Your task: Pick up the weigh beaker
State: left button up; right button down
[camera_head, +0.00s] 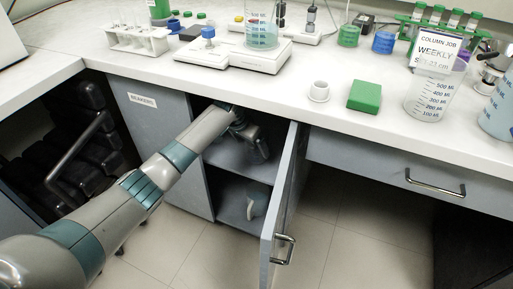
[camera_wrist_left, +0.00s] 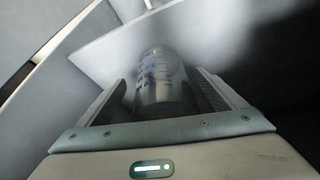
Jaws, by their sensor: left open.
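A clear beaker (camera_wrist_left: 160,78) with blue markings shows in the left wrist view, between the two fingers of my left gripper (camera_wrist_left: 162,90). The fingers stand apart, one on each side of it, and I cannot tell whether either touches it. In the head view my left gripper (camera_head: 260,150) is inside the open cabinet, at the upper shelf, and the beaker there is hidden. Another beaker (camera_head: 262,32) stands on the white balance (camera_head: 228,54) on the counter. My right gripper is not in view.
The cabinet door (camera_head: 285,200) stands open to the right of my arm. A pale container (camera_head: 256,203) is on the lower shelf. On the counter are a green block (camera_head: 365,96), a small white cup (camera_head: 319,91) and a large beaker (camera_head: 428,98) with a card. Floor before the drawers is clear.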

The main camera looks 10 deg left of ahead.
pick_arm(q)
jog(key=w, duration=0.1)
jog(key=w+d, duration=0.1)
jog(key=w+b, duration=0.1)
jog(key=shift+w+d, duration=0.3)
jog(key=shift+d, duration=0.1)
jog(key=shift+w+d+f, duration=0.1)
jog(key=shift+w+f, duration=0.2)
jog(key=shift+f, duration=0.2)
jog(key=c, duration=1.2)
